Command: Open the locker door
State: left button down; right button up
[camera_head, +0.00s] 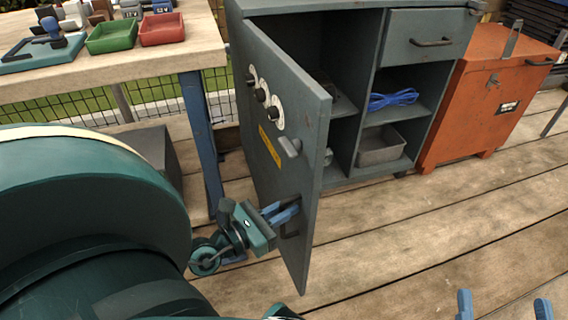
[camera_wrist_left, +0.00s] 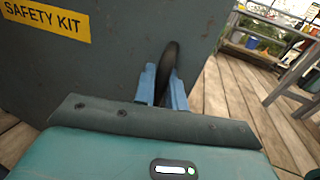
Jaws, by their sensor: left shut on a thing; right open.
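The grey locker (camera_head: 345,175) stands with its door (camera_head: 255,150) swung well open toward me and to the left. My right gripper (camera_head: 505,305) shows only two blue fingertips at the bottom right edge, apart and empty, away from the locker.
Inside the locker are a blue cable coil (camera_head: 393,98) and a metal tin (camera_head: 380,148). An orange cabinet (camera_head: 490,100) stands to the right. A wooden table (camera_head: 150,62) with trays is at the left, close to the door. The plank floor in front is clear.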

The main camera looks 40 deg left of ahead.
pick_arm(q)
jog(key=shift+s+d, duration=0.1)
jog(key=c, duration=1.8)
grip_release()
jog(key=shift+s, duration=0.3)
jog(key=p+v, duration=0.3)
jog(key=v, duration=0.9)
jog(key=shift+s, duration=0.25)
pick_arm(e)
jog(key=shift+s+d+n+h, duration=0.1)
jog(key=shift+d+n+h, duration=0.2)
jog(key=shift+d+n, duration=0.1)
